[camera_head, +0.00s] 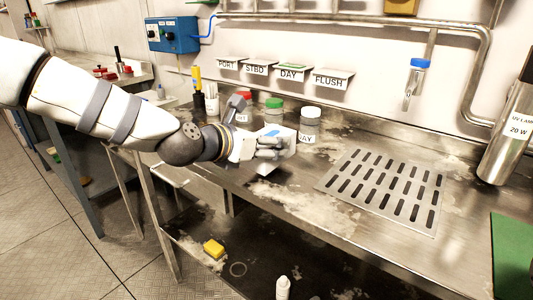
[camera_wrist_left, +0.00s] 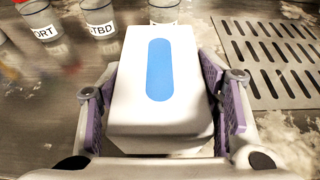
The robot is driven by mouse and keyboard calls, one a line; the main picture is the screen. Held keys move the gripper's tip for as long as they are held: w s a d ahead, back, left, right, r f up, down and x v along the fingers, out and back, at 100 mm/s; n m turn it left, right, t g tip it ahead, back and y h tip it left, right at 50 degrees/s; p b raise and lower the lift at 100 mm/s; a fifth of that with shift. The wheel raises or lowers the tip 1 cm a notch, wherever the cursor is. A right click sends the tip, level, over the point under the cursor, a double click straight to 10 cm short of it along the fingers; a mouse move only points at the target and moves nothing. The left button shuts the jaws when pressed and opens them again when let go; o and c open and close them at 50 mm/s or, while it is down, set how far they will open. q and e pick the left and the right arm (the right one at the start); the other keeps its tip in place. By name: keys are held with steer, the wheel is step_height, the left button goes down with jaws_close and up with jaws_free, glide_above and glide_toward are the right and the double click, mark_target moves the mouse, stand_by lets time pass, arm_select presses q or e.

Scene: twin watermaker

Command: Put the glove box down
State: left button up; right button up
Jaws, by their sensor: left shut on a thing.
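The glove box is a white box with a blue oval on top (camera_wrist_left: 128,85). In the head view it shows partly (camera_head: 283,133), in front of the jars and above the steel counter (camera_head: 240,178). My left gripper (camera_head: 270,148) is shut on the box, with a purple-padded finger on each side in the left wrist view (camera_wrist_left: 163,110). The box looks roughly level. I cannot tell whether its underside touches the counter. My right gripper is not in view.
Labelled jars, including a green-lidded one (camera_head: 273,109) and one marked DAY (camera_head: 309,126), stand just behind the box. A slotted drain grate (camera_head: 385,188) lies to the right. A steel lamp cylinder (camera_head: 507,130) stands far right.

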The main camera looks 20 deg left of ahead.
arm_select(q)
step_height(320, 180, down, 3)
steer(key=shift+s+r, duration=0.1)
steer(key=shift+r, duration=0.15)
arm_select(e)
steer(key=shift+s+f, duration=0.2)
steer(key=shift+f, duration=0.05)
arm_select(q)
steer(key=o, duration=0.8)
steer(key=shift+f, duration=0.2)
steer(key=o, duration=0.5)
steer(key=shift+r, duration=0.15)
